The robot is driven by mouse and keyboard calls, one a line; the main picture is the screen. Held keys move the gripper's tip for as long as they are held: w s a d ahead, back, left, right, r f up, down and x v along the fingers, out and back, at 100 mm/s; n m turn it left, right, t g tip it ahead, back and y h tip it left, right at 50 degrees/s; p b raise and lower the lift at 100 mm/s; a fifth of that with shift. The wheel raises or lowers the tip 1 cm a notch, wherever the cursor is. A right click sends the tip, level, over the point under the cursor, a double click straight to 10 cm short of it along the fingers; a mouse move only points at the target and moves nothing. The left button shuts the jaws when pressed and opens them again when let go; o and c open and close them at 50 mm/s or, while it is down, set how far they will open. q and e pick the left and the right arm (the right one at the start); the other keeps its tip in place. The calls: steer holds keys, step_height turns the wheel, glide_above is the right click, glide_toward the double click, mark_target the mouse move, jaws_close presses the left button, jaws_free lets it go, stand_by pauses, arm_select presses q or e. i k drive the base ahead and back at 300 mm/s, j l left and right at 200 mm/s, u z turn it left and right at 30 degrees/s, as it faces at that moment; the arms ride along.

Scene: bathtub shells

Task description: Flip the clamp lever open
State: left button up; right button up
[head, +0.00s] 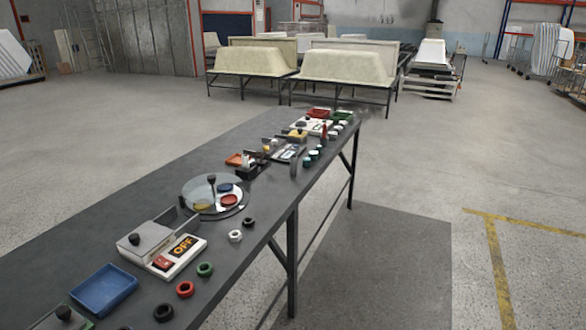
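I cannot pick out the clamp lever with certainty; the small fixtures on the long dark table (150,217) are too small to tell apart. Nearer, a round clear-topped dish (214,197) with a black knob holds coloured discs. A light box (180,262) with an "OFF" display, a red switch and a black-knobbed grey part stands closer still. Neither of my grippers is in view.
A blue tray (104,289) lies near the table's close end. Several coloured rings, such as a green one (205,269), lie along the right edge. More small items crowd the far end. Floor right of the table is clear. Bathtub shells (345,66) stand on frames behind.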

mark_target(265, 148)
steer(key=u, duration=4.1)
steer(key=z, duration=4.1)
steer(key=i+l, duration=0.4)
steer(key=i+l+z, duration=0.15)
steer(key=i+l, duration=0.2)
steer(key=i, duration=0.25)
steer(key=i+l, duration=0.3)
steer(key=i, duration=0.25)
